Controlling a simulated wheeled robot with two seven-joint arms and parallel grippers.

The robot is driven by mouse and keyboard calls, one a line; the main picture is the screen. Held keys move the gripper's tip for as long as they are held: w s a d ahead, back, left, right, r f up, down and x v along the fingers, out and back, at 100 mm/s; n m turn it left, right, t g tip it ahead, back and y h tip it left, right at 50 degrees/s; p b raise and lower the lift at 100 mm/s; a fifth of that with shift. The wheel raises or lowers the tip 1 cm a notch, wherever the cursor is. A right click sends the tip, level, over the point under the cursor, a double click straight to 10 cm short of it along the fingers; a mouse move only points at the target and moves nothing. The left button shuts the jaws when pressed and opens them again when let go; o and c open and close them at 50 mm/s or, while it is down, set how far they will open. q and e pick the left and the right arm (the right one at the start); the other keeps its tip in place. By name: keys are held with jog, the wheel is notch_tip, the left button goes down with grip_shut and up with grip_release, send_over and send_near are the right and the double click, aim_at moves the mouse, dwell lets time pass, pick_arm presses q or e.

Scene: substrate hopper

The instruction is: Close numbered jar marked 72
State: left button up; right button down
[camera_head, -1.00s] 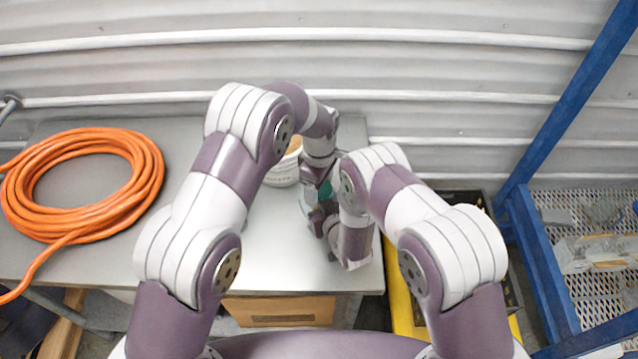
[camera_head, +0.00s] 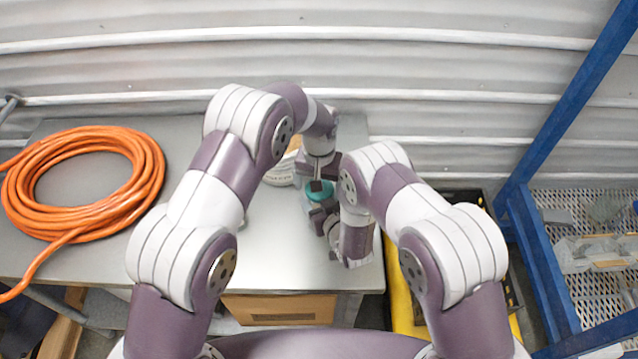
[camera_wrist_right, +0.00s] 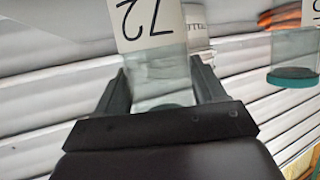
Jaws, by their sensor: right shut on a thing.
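The clear jar with the white 72 label (camera_wrist_right: 148,22) is between the fingers of my right gripper (camera_wrist_right: 160,85), which is shut on it. The label appears upside down in the right wrist view. In the head view my right gripper (camera_head: 328,218) is small and partly hidden by its own arm. A teal round piece (camera_head: 314,190) shows there, beside my left gripper (camera_head: 319,184). I cannot tell whether the left fingers are open or shut. A second clear vessel with a teal end (camera_wrist_right: 292,76) shows at the right of the wrist view.
An orange hose coil (camera_head: 150,165) lies on the left of the grey table (camera_head: 265,245). A white tub (camera_head: 281,173) stands behind my left forearm. A blue frame (camera_head: 545,250) with a mesh shelf stands at the right. The table's front middle is clear.

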pick_arm(q)
jog(key=shift+d+r, duration=0.1)
notch_tip(320, 180, up, 4)
jog(key=shift+r, duration=0.1)
jog(key=shift+c, duration=0.4)
jog(key=shift+w+r, duration=0.1)
jog(key=shift+r, duration=0.1)
jog(key=shift+w+r+n, duration=0.15)
jog(key=shift+r+n, duration=0.3)
jog(key=shift+n, duration=0.25)
jog(key=n, duration=0.2)
jog(key=r+n, duration=0.1)
jog(key=n, duration=0.2)
jog(key=shift+r, duration=0.15)
jog(key=n, duration=0.5)
jog(key=shift+s+r, duration=0.1)
jog(key=shift+s, duration=0.1)
